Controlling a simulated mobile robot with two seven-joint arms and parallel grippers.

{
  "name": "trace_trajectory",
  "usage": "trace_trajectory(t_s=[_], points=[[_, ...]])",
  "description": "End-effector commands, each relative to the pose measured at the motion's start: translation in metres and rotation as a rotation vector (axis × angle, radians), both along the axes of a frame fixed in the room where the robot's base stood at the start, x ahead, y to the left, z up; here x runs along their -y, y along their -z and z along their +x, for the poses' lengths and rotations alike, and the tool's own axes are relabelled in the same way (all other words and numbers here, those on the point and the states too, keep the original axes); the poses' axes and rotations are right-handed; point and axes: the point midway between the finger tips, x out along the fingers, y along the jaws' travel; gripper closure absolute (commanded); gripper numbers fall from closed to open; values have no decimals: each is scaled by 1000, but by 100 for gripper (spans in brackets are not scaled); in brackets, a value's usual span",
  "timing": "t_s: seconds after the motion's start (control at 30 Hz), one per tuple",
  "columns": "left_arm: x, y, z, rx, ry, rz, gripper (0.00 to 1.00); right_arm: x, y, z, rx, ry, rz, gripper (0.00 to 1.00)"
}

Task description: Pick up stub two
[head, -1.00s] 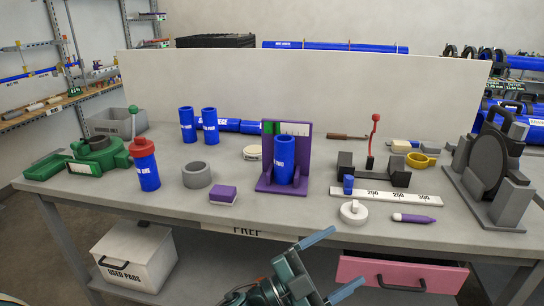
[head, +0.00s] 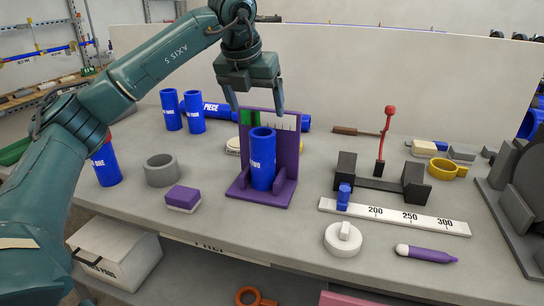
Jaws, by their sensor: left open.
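A blue pipe stub (head: 263,168) stands upright in a purple holder (head: 284,199) near the middle of the bench; its white label is too small to read surely. Two more upright blue stubs stand at the back left, one (head: 171,110) beside the other (head: 194,112). My left gripper (head: 257,110) points down with its fingers spread and empty. In the picture it is just above the stub in the holder, in front of the holder's back plate; I see no contact with the stub. My right gripper is out of view.
A blue pipe piece (head: 220,112) lies at the back. A grey ring (head: 161,171), a purple-and-white block (head: 183,198), a white ruler (head: 393,217), a red-handled lever tool (head: 382,165), a white round item (head: 342,239) and a purple marker (head: 427,253) surround the holder. My left arm covers the bench's left side.

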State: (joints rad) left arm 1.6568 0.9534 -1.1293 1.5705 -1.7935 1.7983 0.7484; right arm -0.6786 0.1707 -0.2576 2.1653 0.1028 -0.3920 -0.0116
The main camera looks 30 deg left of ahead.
Motion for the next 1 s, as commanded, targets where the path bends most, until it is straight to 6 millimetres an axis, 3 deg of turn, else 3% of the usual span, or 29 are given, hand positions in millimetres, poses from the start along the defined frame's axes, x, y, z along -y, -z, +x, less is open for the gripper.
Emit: trace_trajectory(t_s=[0.17, 0.4, 0.67, 1.0], points=[[-12, 13, 4, 0, -34, 26, 18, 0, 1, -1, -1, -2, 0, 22], [-15, 53, 21, 1, -30, 23, 18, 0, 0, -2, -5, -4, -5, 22], [-14, 72, 30, 2, -27, 21, 18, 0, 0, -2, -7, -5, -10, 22], [-14, 112, 48, 3, -28, 21, 18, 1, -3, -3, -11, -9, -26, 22]])
